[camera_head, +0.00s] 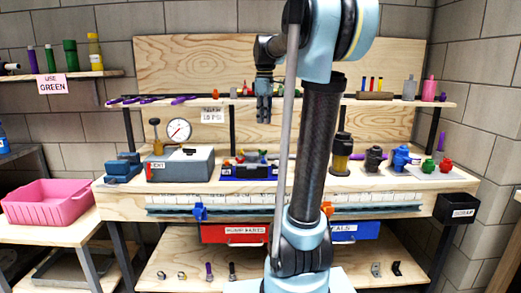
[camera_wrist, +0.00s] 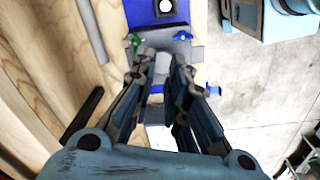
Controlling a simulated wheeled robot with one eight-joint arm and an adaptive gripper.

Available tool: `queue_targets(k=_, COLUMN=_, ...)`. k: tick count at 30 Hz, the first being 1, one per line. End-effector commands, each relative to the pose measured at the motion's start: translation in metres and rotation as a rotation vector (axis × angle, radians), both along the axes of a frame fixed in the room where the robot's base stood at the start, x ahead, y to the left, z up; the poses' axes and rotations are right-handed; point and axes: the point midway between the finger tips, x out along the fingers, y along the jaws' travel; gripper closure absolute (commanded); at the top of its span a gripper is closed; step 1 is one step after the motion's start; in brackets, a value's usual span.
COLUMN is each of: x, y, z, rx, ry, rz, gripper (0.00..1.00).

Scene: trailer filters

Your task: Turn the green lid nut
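In the wrist view a small green nut (camera_wrist: 136,42) sits on a grey lid-like plate (camera_wrist: 165,46), at the plate's left side and just beyond my left fingertip. A small blue nut (camera_wrist: 183,36) sits on the plate's right side. My gripper (camera_wrist: 163,65) is open and empty, its two fingers apart over the near part of the plate. In the head view my gripper (camera_head: 264,118) hangs pointing down above the blue unit (camera_head: 240,173) on the bench, clear of it. The green nut is too small to make out surely there.
A grey vent box (camera_head: 180,167) stands left of the blue unit, with a gauge (camera_head: 179,131) behind it. Black and blue fittings (camera_head: 374,157) stand to the right. A shelf (camera_head: 220,101) runs behind my gripper. Open floor (camera_wrist: 265,85) shows right in the wrist view.

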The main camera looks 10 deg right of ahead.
Motion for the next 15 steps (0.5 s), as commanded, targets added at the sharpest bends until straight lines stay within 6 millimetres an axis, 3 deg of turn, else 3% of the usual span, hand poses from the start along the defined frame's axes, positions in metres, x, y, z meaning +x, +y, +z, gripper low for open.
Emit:
queue_targets(k=1, x=0.014, y=0.001, z=0.007, rx=-0.001, ry=0.006, rz=0.035, gripper=0.86)
queue_targets(k=6, x=0.045, y=0.001, z=0.021, rx=-0.002, ry=0.023, rz=0.138, gripper=0.86)
queue_targets(k=15, x=0.059, y=0.002, z=0.019, rx=-0.002, ry=0.030, rz=0.188, gripper=0.86)
